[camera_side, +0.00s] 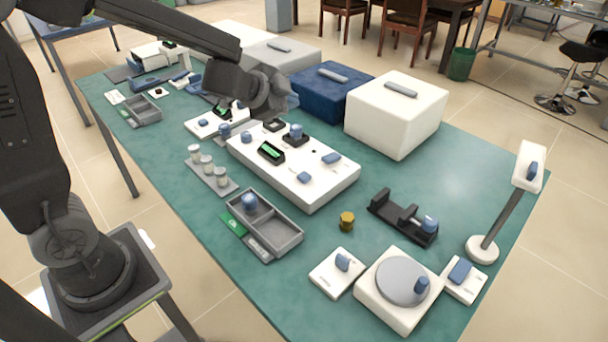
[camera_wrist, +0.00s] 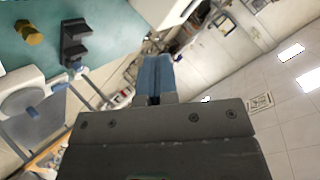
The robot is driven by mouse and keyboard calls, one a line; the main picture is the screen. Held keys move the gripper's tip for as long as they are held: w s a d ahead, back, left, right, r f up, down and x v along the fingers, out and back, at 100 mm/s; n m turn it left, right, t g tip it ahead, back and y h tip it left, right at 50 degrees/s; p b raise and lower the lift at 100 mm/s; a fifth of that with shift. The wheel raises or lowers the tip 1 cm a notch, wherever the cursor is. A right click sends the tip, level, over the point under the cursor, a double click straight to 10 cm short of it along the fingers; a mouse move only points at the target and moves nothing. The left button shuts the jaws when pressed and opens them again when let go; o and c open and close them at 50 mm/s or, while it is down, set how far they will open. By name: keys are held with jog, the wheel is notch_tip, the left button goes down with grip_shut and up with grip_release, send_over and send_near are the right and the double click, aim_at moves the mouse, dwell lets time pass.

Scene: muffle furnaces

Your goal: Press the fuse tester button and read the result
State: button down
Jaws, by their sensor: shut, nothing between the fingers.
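My gripper (camera_side: 289,103) is at the back middle of the table in the side view, above the white devices. Its blue-grey fingers show shut and empty in the wrist view (camera_wrist: 160,76). A long white device (camera_side: 312,178) with a green display, blue knobs and blue buttons lies in front of it. A smaller white device (camera_side: 205,123) with a green display and a blue button stands behind, partly hidden by my arm. I cannot tell which of the two is the fuse tester. Neither display can be read. My gripper appears apart from both; neither is clear in the wrist view.
A white box (camera_side: 397,113) and a dark blue box (camera_side: 329,92) stand behind my gripper. A grey tray (camera_side: 285,235), small jars (camera_side: 207,165), a brass piece (camera_side: 346,221), a black holder (camera_side: 402,216) and a round-plate device (camera_side: 398,300) are in front.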

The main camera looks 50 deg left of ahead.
aim_at(304, 176)
notch_tip(304, 176, down, 8)
jog(key=w+d+m+g+h, duration=0.2)
jog(key=m+g+h, duration=0.1)
jog(key=m, duration=0.1)
jog(key=shift+w+f+h, duration=0.25)
jog(key=shift+h, duration=0.05)
jog(key=shift+d, duration=0.1)
jog(key=shift+f, duration=4.4)
jog(key=shift+f, duration=0.1)
jog(key=shift+f, duration=0.3)
